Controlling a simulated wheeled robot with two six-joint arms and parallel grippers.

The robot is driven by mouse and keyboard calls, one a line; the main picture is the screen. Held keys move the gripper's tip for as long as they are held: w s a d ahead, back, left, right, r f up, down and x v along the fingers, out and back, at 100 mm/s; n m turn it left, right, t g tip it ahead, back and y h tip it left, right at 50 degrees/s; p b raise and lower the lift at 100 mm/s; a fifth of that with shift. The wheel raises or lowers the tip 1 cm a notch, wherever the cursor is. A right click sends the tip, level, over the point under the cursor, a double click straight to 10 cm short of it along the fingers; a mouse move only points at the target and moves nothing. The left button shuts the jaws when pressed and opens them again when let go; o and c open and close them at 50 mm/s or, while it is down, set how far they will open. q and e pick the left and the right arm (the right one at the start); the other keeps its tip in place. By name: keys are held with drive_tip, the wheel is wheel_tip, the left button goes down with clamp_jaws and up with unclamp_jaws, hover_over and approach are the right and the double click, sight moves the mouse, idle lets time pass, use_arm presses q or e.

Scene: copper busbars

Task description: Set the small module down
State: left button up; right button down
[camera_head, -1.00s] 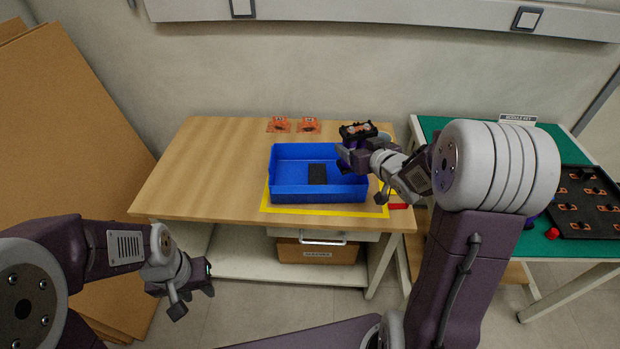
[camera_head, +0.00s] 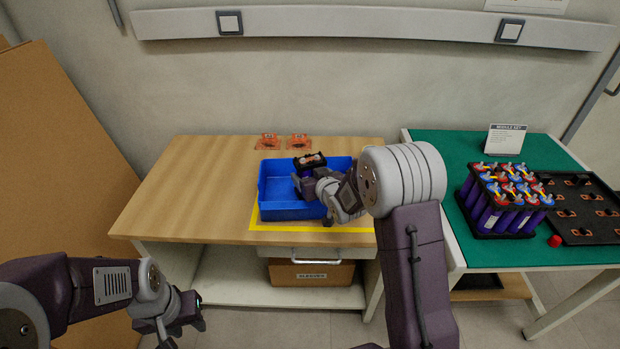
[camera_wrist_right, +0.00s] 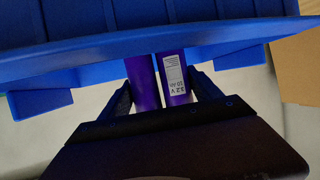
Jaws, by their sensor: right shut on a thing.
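The small module shows as a black-topped block (camera_head: 309,161) with round light ends in the head view. In the right wrist view its purple cells (camera_wrist_right: 146,82) stand between the fingers, one with a white label. My right gripper (camera_head: 306,186) is shut on it, over the blue bin (camera_head: 277,211) on the wooden table. Whether the module touches the bin floor is hidden by the gripper and arm. The bin wall (camera_wrist_right: 150,42) also crosses the right wrist view. My left gripper (camera_head: 196,310) hangs low in front of the table; its finger opening is unclear.
Two orange pieces (camera_head: 268,142) lie behind the bin. Yellow tape (camera_head: 275,226) borders the bin. On the green table stand a large purple-cell module (camera_head: 505,200), a black tray (camera_head: 585,212) and a red cap (camera_head: 555,241). The wooden table's left side is clear.

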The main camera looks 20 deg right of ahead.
drive_tip(key=shift+f, duration=0.15)
drive_tip(key=shift+c, duration=0.7)
unclamp_jaws()
drive_tip(key=shift+s+r, duration=0.2)
drive_tip(key=shift+r, duration=0.1)
drive_tip(key=p+v, duration=0.1)
drive_tip(key=v, duration=1)
drive_tip(key=shift+s+p, duration=0.3)
drive_tip(key=shift+p, duration=0.05)
